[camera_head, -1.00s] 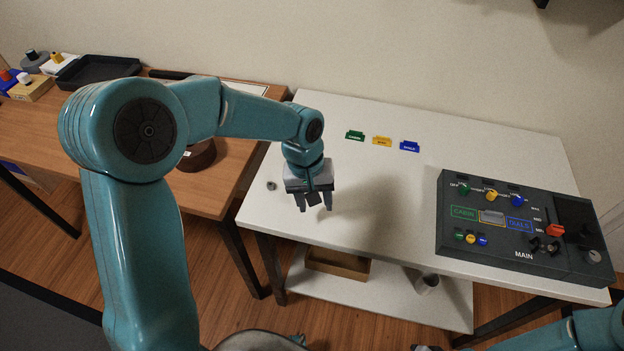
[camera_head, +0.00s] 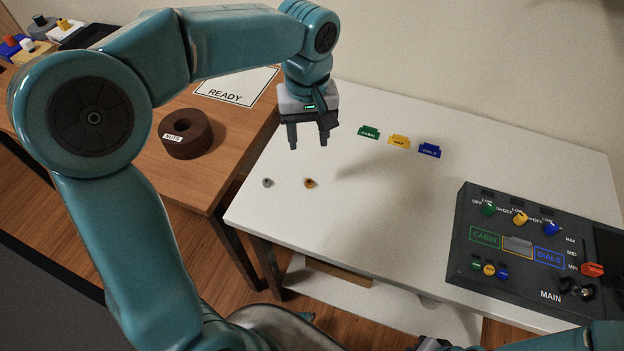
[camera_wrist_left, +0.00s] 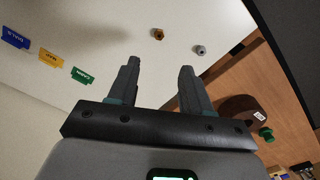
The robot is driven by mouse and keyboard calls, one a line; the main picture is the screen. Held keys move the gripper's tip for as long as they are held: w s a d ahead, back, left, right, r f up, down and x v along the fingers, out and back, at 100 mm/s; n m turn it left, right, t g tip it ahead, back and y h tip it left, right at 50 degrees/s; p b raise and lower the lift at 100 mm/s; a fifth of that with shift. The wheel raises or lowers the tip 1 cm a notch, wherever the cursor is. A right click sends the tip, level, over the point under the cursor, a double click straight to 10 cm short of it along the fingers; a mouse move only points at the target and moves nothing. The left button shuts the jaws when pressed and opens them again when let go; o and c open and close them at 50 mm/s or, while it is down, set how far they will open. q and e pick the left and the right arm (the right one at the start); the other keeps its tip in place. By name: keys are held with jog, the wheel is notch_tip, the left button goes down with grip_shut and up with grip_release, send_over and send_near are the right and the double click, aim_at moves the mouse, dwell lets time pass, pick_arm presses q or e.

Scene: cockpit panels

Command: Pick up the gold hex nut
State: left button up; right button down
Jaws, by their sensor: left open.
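The gold hex nut (camera_head: 310,183) lies on the white table near its left end. It also shows in the left wrist view (camera_wrist_left: 157,34), beyond the fingertips. A grey nut (camera_head: 267,183) lies a little to its left, and in the left wrist view (camera_wrist_left: 199,49) to its right. My left gripper (camera_head: 309,142) is open and empty, pointing down above the table behind the gold nut and apart from it. Both fingers (camera_wrist_left: 160,68) show in the left wrist view with nothing between them. My right gripper is not clearly in view; only part of that arm shows at the bottom right.
The control panel (camera_head: 525,255) stands on the table's right side. Green (camera_head: 369,132), yellow (camera_head: 399,141) and blue (camera_head: 429,150) labels lie near the back. The white table's middle is clear.

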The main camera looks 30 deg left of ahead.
pick_arm(q)
send_over(310, 183)
jog(key=f, duration=0.8)
jog(key=shift+s+a+f+b, duration=0.15)
jog(key=shift+a+b, duration=0.05)
jog(key=shift+b, duration=0.15)
notch_tip(310, 183, down, 6)
jog(key=shift+d+r, duration=0.15)
jog(key=shift+r, duration=0.1)
grip_shut()
